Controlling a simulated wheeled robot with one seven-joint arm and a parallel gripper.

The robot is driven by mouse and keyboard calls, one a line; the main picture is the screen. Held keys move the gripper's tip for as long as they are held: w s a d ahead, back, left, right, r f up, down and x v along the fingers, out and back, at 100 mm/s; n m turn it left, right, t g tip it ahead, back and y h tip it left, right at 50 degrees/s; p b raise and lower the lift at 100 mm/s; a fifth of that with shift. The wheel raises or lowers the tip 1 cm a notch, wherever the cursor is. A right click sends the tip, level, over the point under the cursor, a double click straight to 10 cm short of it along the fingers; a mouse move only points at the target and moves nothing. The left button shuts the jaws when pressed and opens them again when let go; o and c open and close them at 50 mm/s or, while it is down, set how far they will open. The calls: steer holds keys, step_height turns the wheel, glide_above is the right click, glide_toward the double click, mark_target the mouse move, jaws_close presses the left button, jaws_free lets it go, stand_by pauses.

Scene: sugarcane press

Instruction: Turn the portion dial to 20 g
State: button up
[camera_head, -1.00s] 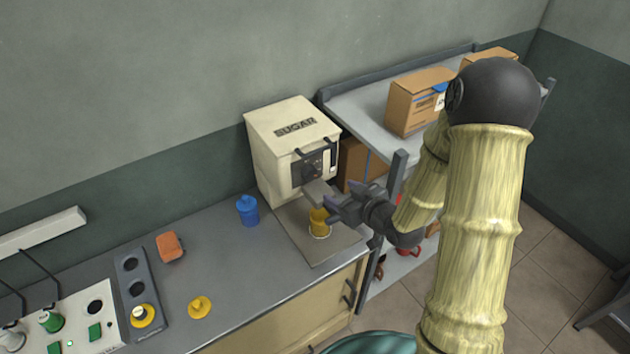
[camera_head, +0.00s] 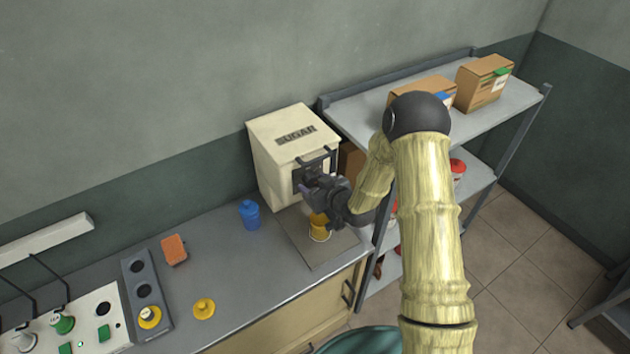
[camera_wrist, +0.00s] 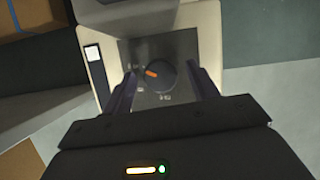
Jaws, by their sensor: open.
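The sugar dispenser (camera_head: 277,148) is a cream box marked SUGAR at the back of the counter. Its portion dial (camera_wrist: 157,78) shows in the wrist view as a dark round knob with an orange pointer mark, which points to the upper left, on a grey panel; the printed marks are too blurred to read. My gripper (camera_wrist: 160,92) is open, its two dark fingers on either side of the dial, with gaps to it. In the head view my gripper (camera_head: 312,187) hides most of the dispenser's front. A yellow cup (camera_head: 319,228) stands below the dispenser.
A blue lidded container (camera_head: 249,214), an orange sponge (camera_head: 174,250) and a yellow lid-like piece (camera_head: 204,308) are on the counter (camera_head: 235,275). A shelf rack (camera_head: 362,103) with boxes stands close at the right. A green-button panel (camera_head: 85,325) is at the lower left.

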steer(key=c, duration=1)
